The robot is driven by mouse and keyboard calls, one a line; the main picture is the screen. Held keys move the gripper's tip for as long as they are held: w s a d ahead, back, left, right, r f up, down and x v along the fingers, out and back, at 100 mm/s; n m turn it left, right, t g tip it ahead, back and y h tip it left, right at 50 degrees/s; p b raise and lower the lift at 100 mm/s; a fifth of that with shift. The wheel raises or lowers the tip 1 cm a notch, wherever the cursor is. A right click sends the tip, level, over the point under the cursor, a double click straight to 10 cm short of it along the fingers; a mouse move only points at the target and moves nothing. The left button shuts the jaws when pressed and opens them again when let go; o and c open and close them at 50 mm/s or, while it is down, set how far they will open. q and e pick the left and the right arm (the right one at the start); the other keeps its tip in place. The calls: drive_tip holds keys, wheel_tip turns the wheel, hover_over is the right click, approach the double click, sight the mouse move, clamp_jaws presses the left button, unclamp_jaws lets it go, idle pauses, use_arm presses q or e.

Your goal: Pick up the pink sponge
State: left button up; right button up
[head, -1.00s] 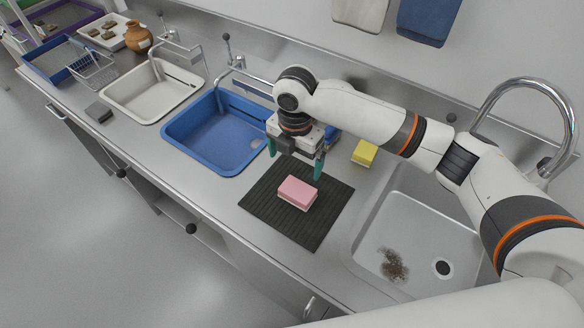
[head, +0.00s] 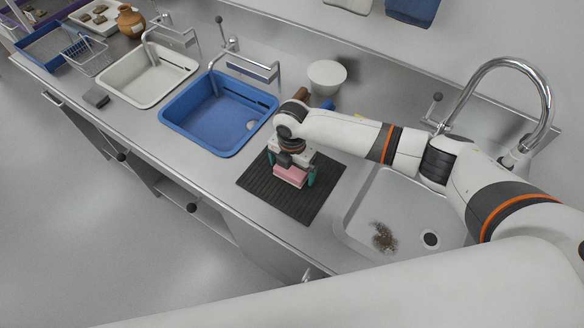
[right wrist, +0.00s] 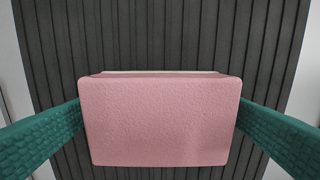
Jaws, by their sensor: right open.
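The pink sponge (head: 290,177) lies on a dark ribbed mat (head: 262,188). In the right wrist view the pink sponge (right wrist: 160,120) fills the middle, over the ridges of the mat (right wrist: 160,35). My right gripper (head: 291,181) is low over the sponge, with a green finger on either side of it. In the right wrist view the right gripper (right wrist: 160,130) is open and its fingers flank the sponge; small gaps seem to show near the sponge's edges. My left gripper is not in view.
A blue basin (head: 215,110) and a white basin (head: 150,82) stand to the left. A steel sink (head: 385,205) with a dirt patch and a tall tap (head: 545,110) is at the right. A white bowl (head: 327,75) stands behind my arm. The yellow sponge is mostly hidden.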

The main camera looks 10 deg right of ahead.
sight(292, 168)
drive_tip(key=shift+c, duration=0.3)
drive_tip(key=c, duration=0.9)
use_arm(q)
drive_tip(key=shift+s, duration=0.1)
use_arm(e)
drive_tip(key=shift+o, duration=0.2)
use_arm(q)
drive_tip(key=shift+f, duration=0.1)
use_arm(e)
drive_tip(key=shift+r, duration=0.1)
drive_tip(key=shift+r, duration=0.4)
wheel_tip(292, 168, up, 9)
drive_tip(key=shift+b, duration=1)
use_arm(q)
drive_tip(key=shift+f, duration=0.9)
